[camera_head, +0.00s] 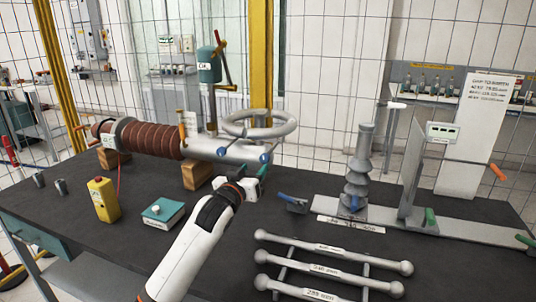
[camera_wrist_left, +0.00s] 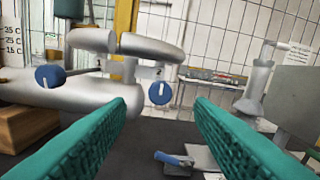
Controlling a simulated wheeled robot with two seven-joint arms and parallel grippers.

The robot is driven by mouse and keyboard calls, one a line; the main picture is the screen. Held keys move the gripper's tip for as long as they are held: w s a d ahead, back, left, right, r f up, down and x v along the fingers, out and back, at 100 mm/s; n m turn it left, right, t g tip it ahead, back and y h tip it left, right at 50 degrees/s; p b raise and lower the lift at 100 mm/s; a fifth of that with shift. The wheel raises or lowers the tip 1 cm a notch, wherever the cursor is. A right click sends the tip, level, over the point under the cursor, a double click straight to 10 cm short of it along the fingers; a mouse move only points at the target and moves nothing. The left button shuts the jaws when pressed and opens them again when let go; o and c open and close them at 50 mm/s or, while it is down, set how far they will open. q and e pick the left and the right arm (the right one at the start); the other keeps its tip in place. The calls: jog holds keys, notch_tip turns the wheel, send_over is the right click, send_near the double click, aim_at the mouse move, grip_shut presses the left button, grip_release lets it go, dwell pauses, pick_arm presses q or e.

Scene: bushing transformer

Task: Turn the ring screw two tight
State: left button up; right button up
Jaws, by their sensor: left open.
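The bushing (camera_head: 150,139) lies on wooden blocks on the dark table, with a grey ring (camera_head: 258,124) at its right end. Two blue round-headed ring screws show below the ring: a left one (camera_head: 221,153) and a right one (camera_head: 264,158). My left gripper (camera_head: 259,178) is open and empty, just below and in front of the right screw. Its green fingers frame that screw from a short distance. My right gripper is out of view.
Grey rods (camera_head: 330,248) lie in front, and a blue-handled clamp (camera_head: 291,203) lies right of my gripper.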

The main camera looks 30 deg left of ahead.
aim_at(263, 160)
pick_arm(q)
jog(key=w, duration=0.3)
jog(key=shift+w+a, duration=0.3)
jog(key=shift+a, duration=0.05)
jog(key=w, duration=0.2)
jog(key=w+a+p, duration=0.1)
jog(key=w, duration=0.2)
jog(key=shift+w+f, duration=0.1)
jog(key=shift+w, duration=0.05)
jog(key=shift+w+a, duration=0.15)
jog(key=shift+w, duration=0.35)
jog(key=c, duration=1)
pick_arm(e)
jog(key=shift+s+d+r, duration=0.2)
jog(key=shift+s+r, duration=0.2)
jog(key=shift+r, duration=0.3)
